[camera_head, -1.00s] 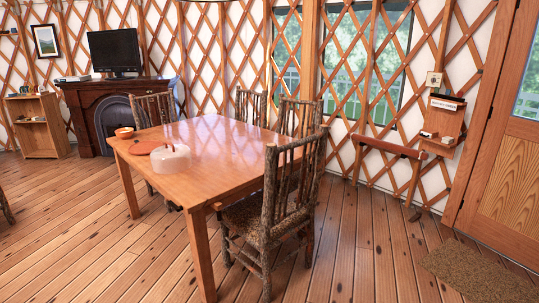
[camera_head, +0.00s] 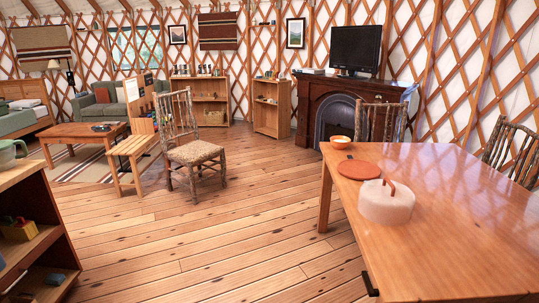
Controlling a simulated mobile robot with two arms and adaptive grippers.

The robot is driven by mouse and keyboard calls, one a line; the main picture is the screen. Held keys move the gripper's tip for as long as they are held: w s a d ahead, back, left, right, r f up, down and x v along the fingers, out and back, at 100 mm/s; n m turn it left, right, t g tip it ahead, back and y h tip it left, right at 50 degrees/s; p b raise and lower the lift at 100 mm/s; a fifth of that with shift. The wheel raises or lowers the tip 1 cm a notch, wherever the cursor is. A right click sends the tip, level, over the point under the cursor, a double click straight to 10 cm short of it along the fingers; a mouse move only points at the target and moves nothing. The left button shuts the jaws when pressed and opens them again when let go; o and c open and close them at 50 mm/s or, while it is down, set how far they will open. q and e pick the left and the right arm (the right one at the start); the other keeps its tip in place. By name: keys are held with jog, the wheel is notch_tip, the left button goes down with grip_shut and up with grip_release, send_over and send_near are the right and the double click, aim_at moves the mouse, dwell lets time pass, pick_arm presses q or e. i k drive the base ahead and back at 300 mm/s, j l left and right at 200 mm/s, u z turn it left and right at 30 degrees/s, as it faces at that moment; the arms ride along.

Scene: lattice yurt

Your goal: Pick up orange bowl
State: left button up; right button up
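The orange bowl (camera_head: 340,142) sits upright on the far left corner of the wooden dining table (camera_head: 450,240). It looks small, with a paler inside. A flat round orange board (camera_head: 359,169) lies just in front of it, with a small dark thing on or beside it. A pale, wide, rounded container (camera_head: 386,203) with a reddish curved handle stands nearer on the table. Neither of my grippers shows in the head view.
Open plank floor (camera_head: 230,235) lies left of the table. A chair (camera_head: 192,150) and a bench (camera_head: 130,155) stand further left. A shelf unit (camera_head: 35,240) is close at the left edge.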

aim_at(339, 143)
jog(key=i+j+u, duration=0.15)
jog(key=i, duration=0.8)
jog(key=i+j+u, duration=0.2)
jog(key=i, duration=0.75)
